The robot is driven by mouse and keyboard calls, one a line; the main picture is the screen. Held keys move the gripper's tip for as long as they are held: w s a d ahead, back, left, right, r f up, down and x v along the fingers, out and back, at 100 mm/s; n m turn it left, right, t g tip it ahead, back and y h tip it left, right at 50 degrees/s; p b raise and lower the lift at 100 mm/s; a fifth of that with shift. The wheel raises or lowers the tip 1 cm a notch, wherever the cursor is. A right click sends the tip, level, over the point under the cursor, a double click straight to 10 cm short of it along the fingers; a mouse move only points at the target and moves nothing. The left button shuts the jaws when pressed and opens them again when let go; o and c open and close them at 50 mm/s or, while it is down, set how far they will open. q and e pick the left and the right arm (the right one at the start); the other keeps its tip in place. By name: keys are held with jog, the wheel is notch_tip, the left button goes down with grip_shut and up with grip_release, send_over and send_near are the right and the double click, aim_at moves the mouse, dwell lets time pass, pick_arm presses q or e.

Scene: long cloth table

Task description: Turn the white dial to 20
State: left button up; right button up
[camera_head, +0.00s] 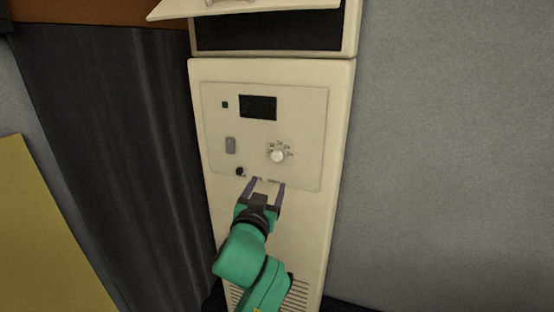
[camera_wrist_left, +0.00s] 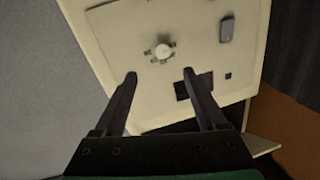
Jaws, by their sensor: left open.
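The white dial (camera_head: 277,156) is a small round knob with printed marks around it, on the cream panel of a tall cabinet. It also shows in the left wrist view (camera_wrist_left: 163,51), beyond and between my fingertips. My left gripper (camera_head: 266,181) is open and empty, just below the dial in the head view, and apart from it. In the left wrist view my left gripper's (camera_wrist_left: 159,74) two dark fingers are spread. The numbers on the dial's marks are too small to read. My right gripper is not in view.
A cream flap (camera_head: 205,9) juts out above. A dark curtain-like surface (camera_head: 115,130) is at the left and a grey wall (camera_head: 450,150) at the right.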

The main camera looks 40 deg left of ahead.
aim_at(277, 157)
pick_arm(q)
jog(key=p+x, duration=0.1)
jog(key=x, duration=0.3)
jog(key=p+x, duration=0.2)
jog(key=x, duration=0.3)
jog(key=r+p+x, duration=0.1)
jog(key=x, duration=0.3)
jog(key=shift+w+a, duration=0.15)
jog(key=shift+a, duration=0.15)
jog(key=shift+w+a, duration=0.2)
jog(key=shift+w, duration=0.25)
jog(key=c, duration=0.9)
jog(key=shift+f, duration=0.1)
grip_shut()
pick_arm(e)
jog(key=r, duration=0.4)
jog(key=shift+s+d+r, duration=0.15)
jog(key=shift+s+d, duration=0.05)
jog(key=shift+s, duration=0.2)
